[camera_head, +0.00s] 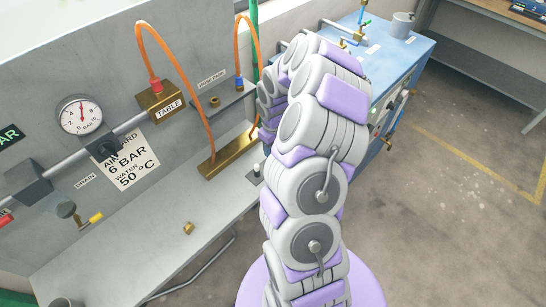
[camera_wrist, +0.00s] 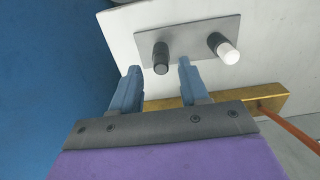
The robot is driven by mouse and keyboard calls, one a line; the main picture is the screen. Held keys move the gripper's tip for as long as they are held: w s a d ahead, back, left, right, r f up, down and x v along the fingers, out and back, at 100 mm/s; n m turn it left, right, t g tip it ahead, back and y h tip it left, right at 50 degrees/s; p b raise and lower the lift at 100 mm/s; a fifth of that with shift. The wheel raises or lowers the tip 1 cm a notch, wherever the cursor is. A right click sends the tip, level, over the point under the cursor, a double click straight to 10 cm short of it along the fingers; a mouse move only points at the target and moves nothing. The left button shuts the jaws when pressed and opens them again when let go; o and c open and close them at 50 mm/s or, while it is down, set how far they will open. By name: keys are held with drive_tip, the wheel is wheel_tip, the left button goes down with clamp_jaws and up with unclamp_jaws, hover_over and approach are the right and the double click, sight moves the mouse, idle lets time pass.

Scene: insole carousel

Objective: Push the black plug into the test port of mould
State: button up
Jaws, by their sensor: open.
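In the wrist view, the black plug (camera_wrist: 161,58) stands on a grey plate (camera_wrist: 190,36). A second plug with a white top (camera_wrist: 229,54) stands to its right on the same plate. My gripper (camera_wrist: 161,70) is open, its two blue-grey fingers apart, with the black plug showing between and just beyond the fingertips. I cannot tell whether a finger touches it. In the head view the white-topped plug (camera_head: 256,169) shows at the bench edge beside my arm. My gripper and the black plug are hidden behind my arm there. I cannot make out the mould's test port.
A brass bar (camera_head: 228,153) with orange hoses lies on the grey bench near the plate; it also shows in the wrist view (camera_wrist: 240,106). A small brass fitting (camera_head: 188,228) lies on the bench. A blue cabinet (camera_head: 405,55) stands behind my arm. Floor at right is clear.

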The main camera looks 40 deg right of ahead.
drive_tip(key=shift+d+f, duration=0.1)
drive_tip(key=shift+f, duration=0.85)
drive_tip(key=shift+a, duration=0.2)
drive_tip(key=shift+d, duration=0.15)
drive_tip(key=shift+p, duration=0.3)
drive_tip(key=shift+c, duration=0.4)
clamp_jaws()
drive_tip(key=shift+r, duration=0.2)
idle(0.4)
